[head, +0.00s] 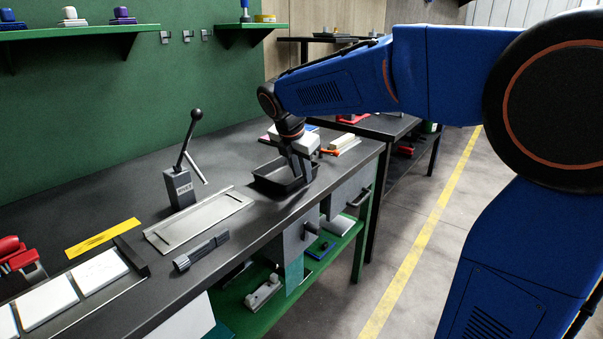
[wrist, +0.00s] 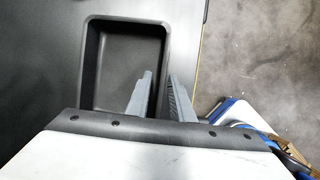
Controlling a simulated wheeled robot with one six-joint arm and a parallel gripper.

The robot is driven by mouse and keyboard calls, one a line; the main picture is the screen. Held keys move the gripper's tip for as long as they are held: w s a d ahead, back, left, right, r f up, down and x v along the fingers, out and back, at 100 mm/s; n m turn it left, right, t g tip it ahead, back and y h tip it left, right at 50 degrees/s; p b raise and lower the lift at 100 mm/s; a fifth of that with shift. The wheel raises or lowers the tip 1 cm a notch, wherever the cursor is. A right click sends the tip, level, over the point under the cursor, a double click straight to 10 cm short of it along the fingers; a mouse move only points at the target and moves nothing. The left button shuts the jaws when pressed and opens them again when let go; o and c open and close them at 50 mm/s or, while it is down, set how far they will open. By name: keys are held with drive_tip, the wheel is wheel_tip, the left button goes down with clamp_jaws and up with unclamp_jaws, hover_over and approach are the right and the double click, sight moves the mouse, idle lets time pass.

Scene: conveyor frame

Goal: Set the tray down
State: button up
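The tray (head: 272,184) is black, shallow, rectangular and empty, near the front edge of the dark bench in the head view. In the wrist view the tray (wrist: 91,60) lies level ahead of my fingers, its inside bare. My gripper (head: 301,168) comes down on the tray's right side. In the wrist view my gripper (wrist: 160,76) straddles the right wall, one grey finger inside and one outside, closed on it. The tray is level, at or just above the bench top; I cannot tell whether its underside touches. My fingers hide part of the right wall.
A lever press (head: 179,187) stands on the bench (head: 110,194), left of the tray. A flat metal plate (head: 198,218) and a grey cylindrical tool (head: 201,250) lie nearer. Small coloured items (head: 345,143) lie behind my gripper. Bare bench surrounds the tray's left; the front edge is close on the right.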

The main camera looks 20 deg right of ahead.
drive_tip(key=v, duration=1.2)
drive_tip(key=s+d+f+m+y, duration=0.1)
drive_tip(key=s+d+f+m, duration=0.2)
drive_tip(key=s+f+m, duration=0.3)
drive_tip(key=s+d+f+m+y, duration=0.1)
drive_tip(key=s+d+f+m, duration=0.2)
drive_tip(key=s+f+m, duration=0.4)
drive_tip(key=s+d+f+m+t+y, duration=0.1)
drive_tip(key=s+d+f+m, duration=0.3)
drive_tip(key=s+f+m, duration=0.3)
drive_tip(key=s+m, duration=0.5)
drive_tip(key=s, duration=0.4)
drive_tip(key=shift+s, duration=0.4)
